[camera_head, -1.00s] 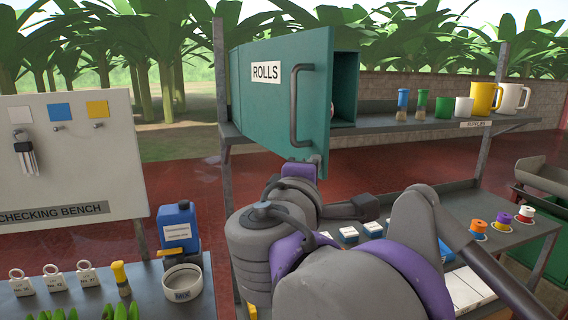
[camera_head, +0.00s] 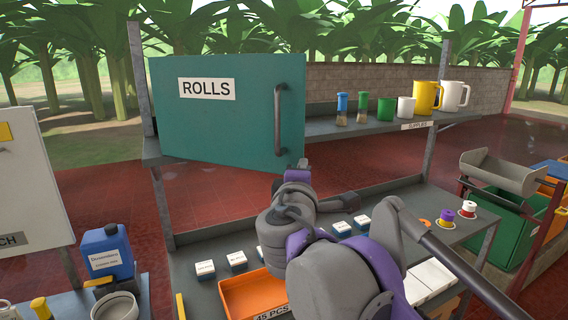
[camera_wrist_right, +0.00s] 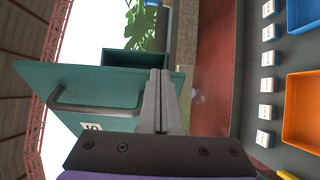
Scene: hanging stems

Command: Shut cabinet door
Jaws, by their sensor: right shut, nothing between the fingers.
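The teal cabinet door (camera_head: 225,130) with the label ROLLS faces me in the head view. Its dark bar handle (camera_head: 281,120) is near the right edge. The lower right corner sits lower than the left, so the door looks still angled outward. The cabinet body is hidden behind it there; in the right wrist view a teal box (camera_wrist_right: 135,58) shows beyond the door (camera_wrist_right: 110,82). My right gripper (camera_head: 301,164) is at the door's lower right corner, shut and empty, its fingers (camera_wrist_right: 159,75) overlapping the door edge; contact is unclear. My left gripper is not in view.
The upper shelf (camera_head: 330,127) right of the door holds brushes, cups and mugs, including a yellow mug (camera_head: 426,97). Below are an orange tray (camera_head: 240,290) and several small white-and-blue blocks. A blue jug (camera_head: 108,255) stands at the lower left.

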